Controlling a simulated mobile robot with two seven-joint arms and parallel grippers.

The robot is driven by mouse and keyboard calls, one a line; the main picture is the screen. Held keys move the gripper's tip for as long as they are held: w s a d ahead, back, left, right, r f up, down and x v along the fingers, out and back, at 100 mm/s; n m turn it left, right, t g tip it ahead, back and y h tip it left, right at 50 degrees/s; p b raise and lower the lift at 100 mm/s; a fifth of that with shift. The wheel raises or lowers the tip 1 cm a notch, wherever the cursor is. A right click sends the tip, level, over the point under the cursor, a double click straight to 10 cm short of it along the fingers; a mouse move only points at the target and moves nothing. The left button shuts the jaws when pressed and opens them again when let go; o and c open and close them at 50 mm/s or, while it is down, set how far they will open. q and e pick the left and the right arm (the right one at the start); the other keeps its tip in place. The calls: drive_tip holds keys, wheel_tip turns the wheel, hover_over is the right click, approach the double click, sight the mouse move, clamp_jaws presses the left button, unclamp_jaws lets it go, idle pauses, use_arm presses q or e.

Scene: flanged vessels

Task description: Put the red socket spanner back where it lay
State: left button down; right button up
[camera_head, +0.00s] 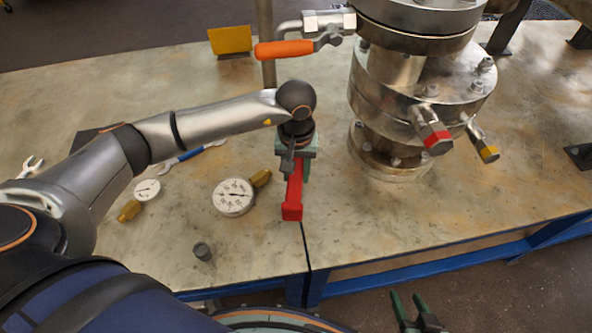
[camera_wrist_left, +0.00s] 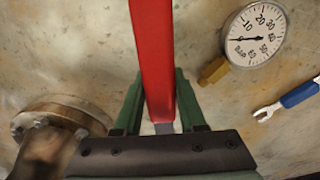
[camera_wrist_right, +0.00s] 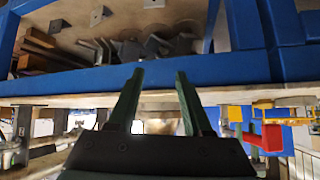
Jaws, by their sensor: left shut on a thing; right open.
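The red socket spanner (camera_head: 293,192) is in my left gripper (camera_head: 297,152), over the table near its front edge in the head view. In the left wrist view the spanner (camera_wrist_left: 154,55) runs up between the green fingers of the left gripper (camera_wrist_left: 160,110), which are shut on it. Whether the spanner touches the table I cannot tell. My right gripper (camera_head: 415,308) is open and empty, low in front of the table. In the right wrist view its two fingers (camera_wrist_right: 160,90) stand apart, facing the blue table frame. The spanner's far end is hidden by the gripper.
The table's front right is clear.

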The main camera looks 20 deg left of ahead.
use_arm(q)
drive_tip(key=shift+f+b, duration=0.45)
drive_tip(key=shift+f, duration=0.5)
drive_tip(key=shift+f+b, duration=0.7)
drive_tip(key=shift+b, duration=0.1)
wheel_tip(320, 180, down, 2)
drive_tip(key=shift+b, duration=1)
drive_tip(key=shift+f, duration=0.1)
use_arm(e)
drive_tip(key=w+r+n+t+y, duration=0.1)
drive_tip(key=w+r+t, duration=0.3)
drive_tip(key=r, duration=0.5)
drive_tip(key=w+r+n+t+y, duration=0.1)
drive_tip(key=w+r+t, duration=0.2)
drive_tip(key=r, duration=0.7)
drive_tip(key=shift+w+d+n+t+y, duration=0.25)
drive_tip(key=shift+w+n+t+y, duration=0.15)
drive_tip(key=shift+t, duration=0.8)
